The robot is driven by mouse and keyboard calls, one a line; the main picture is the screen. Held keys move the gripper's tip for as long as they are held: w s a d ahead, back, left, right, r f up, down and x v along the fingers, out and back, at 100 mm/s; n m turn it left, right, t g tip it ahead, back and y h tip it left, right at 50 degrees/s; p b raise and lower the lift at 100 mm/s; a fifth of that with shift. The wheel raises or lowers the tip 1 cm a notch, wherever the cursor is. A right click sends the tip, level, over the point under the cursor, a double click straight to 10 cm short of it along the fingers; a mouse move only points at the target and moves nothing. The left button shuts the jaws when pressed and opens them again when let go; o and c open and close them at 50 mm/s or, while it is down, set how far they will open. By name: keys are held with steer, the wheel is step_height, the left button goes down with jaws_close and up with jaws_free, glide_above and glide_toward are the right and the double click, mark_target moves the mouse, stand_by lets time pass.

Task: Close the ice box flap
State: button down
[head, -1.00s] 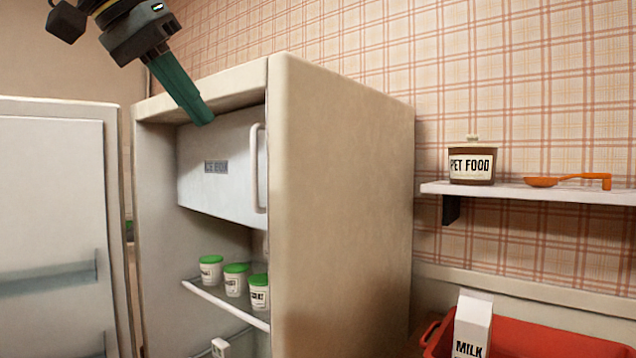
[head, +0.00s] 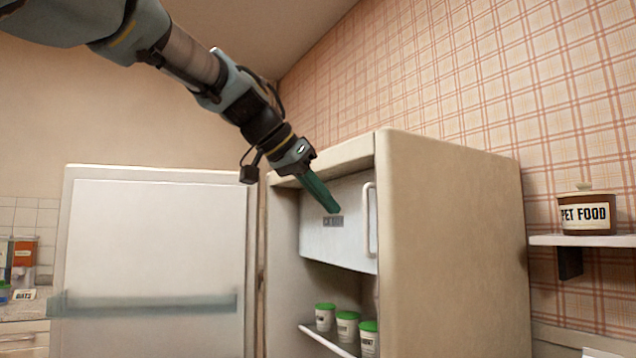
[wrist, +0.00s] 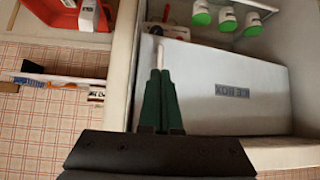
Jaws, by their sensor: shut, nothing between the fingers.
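The ice box flap (head: 345,245) is a white panel with a dark label, upright across the top of the open fridge. It also shows upside down in the wrist view (wrist: 240,110). I see no clear gap at its edges, but cannot tell whether it is fully closed. Its white vertical handle (head: 369,220) is on the right side. My gripper (head: 335,209) is shut and empty, its green fingers pointing down in front of the flap, just over the label. In the wrist view, the fingertips (wrist: 160,71) overlap the handle's line; contact is unclear.
The fridge door (head: 155,250) stands wide open to the left. Green-lidded tubs (head: 347,328) stand on the fridge shelf (head: 325,341) below. The fridge side wall (head: 450,240) borders the flap on the right. A pet food jar (head: 585,212) sits on a wall shelf.

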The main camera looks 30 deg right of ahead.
mark_target(365, 228)
steer(key=d+f+p, duration=0.2)
steer(key=d, duration=0.4)
steer(key=shift+w+d+f, duration=0.15)
steer(key=shift+d, duration=0.1)
steer(key=d, duration=0.1)
steer(key=s+d, duration=0.1)
steer(key=d, duration=0.1)
steer(key=shift+d+p, duration=0.2)
steer(key=shift+p, duration=0.2)
